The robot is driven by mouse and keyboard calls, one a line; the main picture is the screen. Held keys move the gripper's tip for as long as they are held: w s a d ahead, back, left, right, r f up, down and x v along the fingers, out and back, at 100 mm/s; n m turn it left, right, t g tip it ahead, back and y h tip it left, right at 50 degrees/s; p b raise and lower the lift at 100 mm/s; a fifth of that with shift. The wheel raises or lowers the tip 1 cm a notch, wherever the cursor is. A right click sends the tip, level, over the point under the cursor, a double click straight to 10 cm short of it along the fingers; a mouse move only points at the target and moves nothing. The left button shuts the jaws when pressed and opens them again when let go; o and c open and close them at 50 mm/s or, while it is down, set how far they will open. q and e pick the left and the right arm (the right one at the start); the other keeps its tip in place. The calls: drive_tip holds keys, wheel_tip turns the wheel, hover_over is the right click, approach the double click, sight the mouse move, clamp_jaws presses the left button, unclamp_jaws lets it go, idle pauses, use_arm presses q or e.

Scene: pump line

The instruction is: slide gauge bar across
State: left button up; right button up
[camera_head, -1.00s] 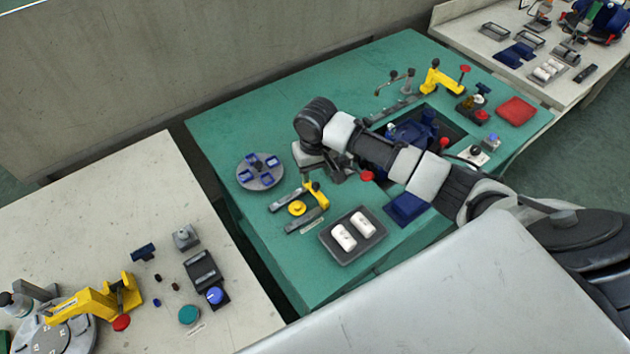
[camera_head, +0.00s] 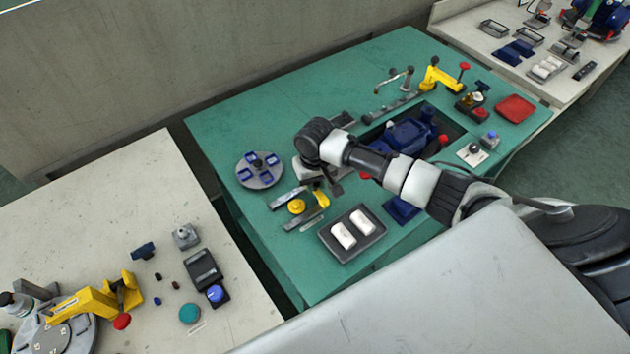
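My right gripper (camera_head: 327,187) points down over the green table, close behind a yellow fixture (camera_head: 321,199) that it partly covers. Its fingers are small and dark, and I cannot tell whether they are open or touch anything. Two dark grey bars, one behind (camera_head: 287,199) and one in front (camera_head: 304,226), lie by this fixture with a yellow round knob (camera_head: 297,206) between them. A longer grey bar (camera_head: 391,107) lies farther back on the table. I cannot tell which one is the gauge bar. My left gripper is out of view.
A dark tray (camera_head: 338,255) with two white parts stands in front of the gripper. A round grey plate (camera_head: 262,182) with blue parts is to its left. A recess with a blue pump body (camera_head: 409,134) lies behind my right arm. The table's back left is clear.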

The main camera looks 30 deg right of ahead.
drive_tip(key=shift+a, duration=0.15)
clamp_jaws()
drive_tip(key=a+p, duration=0.1)
drive_tip(key=a, duration=0.1)
drive_tip(key=a+p, duration=0.1)
drive_tip(key=s+a+p, duration=0.1)
drive_tip(key=a, duration=0.1)
drive_tip(key=shift+a+r+p, duration=0.3)
drive_tip(key=shift+p, duration=0.1)
drive_tip(key=a, duration=0.1)
drive_tip(key=a+p, duration=0.1)
drive_tip(key=a, duration=0.3)
drive_tip(key=shift+s+a+f, duration=0.15)
drive_tip(key=shift+s+f, duration=0.1)
drive_tip(key=o, duration=0.9)
unclamp_jaws()
drive_tip(key=shift+a, duration=0.1)
drive_tip(key=shift+c, duration=0.2)
